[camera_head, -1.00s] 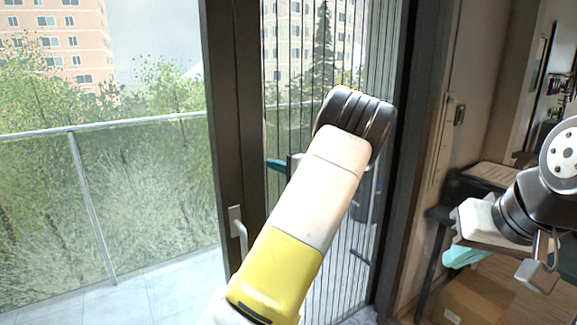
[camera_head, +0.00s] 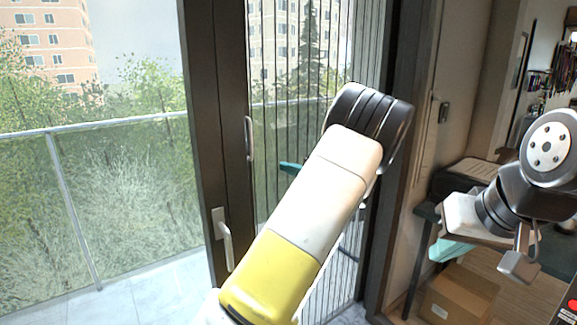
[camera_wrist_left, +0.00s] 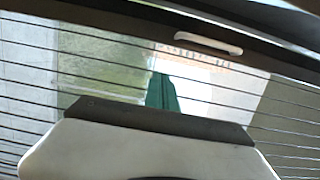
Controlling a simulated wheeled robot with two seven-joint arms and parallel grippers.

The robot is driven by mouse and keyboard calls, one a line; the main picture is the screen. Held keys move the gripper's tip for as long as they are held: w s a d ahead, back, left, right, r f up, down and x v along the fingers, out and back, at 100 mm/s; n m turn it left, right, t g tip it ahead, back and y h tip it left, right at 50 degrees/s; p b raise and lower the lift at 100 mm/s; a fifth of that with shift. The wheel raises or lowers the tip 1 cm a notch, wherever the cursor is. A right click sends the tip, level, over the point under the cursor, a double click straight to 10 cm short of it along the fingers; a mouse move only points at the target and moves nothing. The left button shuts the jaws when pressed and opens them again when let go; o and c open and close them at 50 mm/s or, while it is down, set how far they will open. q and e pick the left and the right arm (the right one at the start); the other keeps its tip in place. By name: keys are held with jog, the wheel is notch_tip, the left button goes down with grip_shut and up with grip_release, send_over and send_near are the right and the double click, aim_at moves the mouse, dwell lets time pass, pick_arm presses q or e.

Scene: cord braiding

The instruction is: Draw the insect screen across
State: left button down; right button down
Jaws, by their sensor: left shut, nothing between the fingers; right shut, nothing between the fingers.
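The insect screen (camera_head: 285,110) is a sheer panel with thin dark vertical lines, spanning the right part of the doorway. A slim pale handle (camera_head: 249,138) stands upright at its left edge; in the left wrist view a white handle (camera_wrist_left: 208,43) lies along a dark bar. My left gripper (camera_head: 290,167) shows only a teal tip past the arm, right of and slightly below the handle. In the left wrist view its teal fingers (camera_wrist_left: 162,93) are together and empty, in front of the lines; contact cannot be told. My right gripper (camera_head: 450,250) is shut and empty at the right, partly hidden.
A dark door upright (camera_head: 215,150) carries a lower door handle (camera_head: 222,238). The balcony with a glass railing (camera_head: 120,220) lies outside at the left. At the right are a dark table (camera_head: 428,212) and a cardboard box (camera_head: 458,298) on the floor.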

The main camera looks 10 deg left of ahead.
aim_at(254, 135)
pick_arm(q)
jog(key=c, duration=2.1)
grip_release()
jog(key=shift+s+d, duration=0.2)
jog(key=shift+d, duration=0.25)
jog(key=o, duration=0.4)
jog(key=shift+s+d, duration=0.1)
jog(key=shift+d, duration=0.05)
jog(key=shift+o, duration=1.1)
notch_tip(254, 135, up, 6)
jog(key=s+a+m, duration=0.1)
jog(key=s+m, duration=0.1)
jog(key=m, duration=0.6)
jog(key=shift+s+a, duration=0.25)
jog(key=shift+a, duration=0.05)
jog(key=s+a+r+m+t, duration=0.1)
jog(key=s+a+r+m, duration=0.3)
jog(key=m, duration=0.6)
jog(key=shift+m, duration=0.3)
jog(key=x, duration=0.2)
jog(key=w+x, duration=0.1)
jog(key=x, duration=0.4)
jog(key=shift+w+d+r, duration=0.15)
jog(key=shift+d+r, duration=0.05)
jog(key=shift+d, duration=0.15)
jog(key=shift+c, duration=0.2)
grip_shut()
